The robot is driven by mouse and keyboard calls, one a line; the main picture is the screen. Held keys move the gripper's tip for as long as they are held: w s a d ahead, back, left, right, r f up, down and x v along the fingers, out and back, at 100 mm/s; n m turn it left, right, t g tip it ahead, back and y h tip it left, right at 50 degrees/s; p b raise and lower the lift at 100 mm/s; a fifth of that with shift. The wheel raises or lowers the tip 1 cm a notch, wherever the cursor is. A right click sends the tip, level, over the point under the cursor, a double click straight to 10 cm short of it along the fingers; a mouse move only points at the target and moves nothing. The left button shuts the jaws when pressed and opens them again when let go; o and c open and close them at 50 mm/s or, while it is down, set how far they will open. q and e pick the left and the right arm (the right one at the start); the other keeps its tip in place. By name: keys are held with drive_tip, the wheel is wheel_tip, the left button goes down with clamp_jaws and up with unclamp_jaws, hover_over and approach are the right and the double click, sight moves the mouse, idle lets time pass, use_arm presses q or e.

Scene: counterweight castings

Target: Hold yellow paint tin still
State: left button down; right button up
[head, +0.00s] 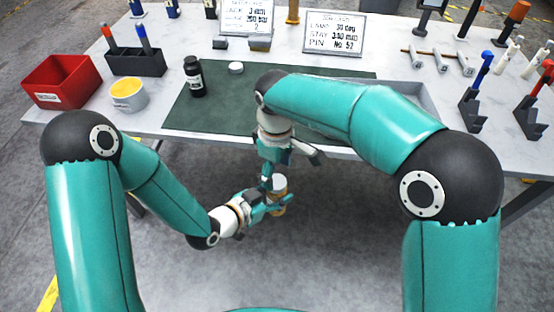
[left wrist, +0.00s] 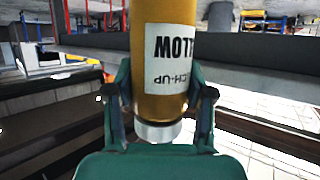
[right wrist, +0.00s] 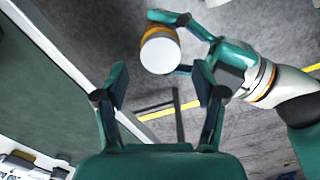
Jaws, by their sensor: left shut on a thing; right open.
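The yellow paint tin (head: 279,208) has an amber-yellow body, a white lid and a white label reading TOUCH-UP YELLOW. My left gripper (head: 277,196) is shut on it in front of the bench, off the tabletop.
The bench (head: 160,120) lies beyond both grippers, with its front edge close by. On it are a green mat (head: 230,105), a black bottle (head: 194,78), a tub of yellow (head: 128,93), a red bin (head: 62,82) and two signs. The floor below the grippers is clear.

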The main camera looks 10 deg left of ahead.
sight(276, 181)
drive_tip(key=shift+f, duration=1.95)
drive_tip(key=shift+c, duration=0.2)
drive_tip(key=c, duration=1.2)
drive_tip(key=shift+o, duration=0.2)
drive_tip(key=shift+m, duration=0.9)
drive_tip(key=o, duration=1.3)
drive_tip(key=shift+r, duration=2.25)
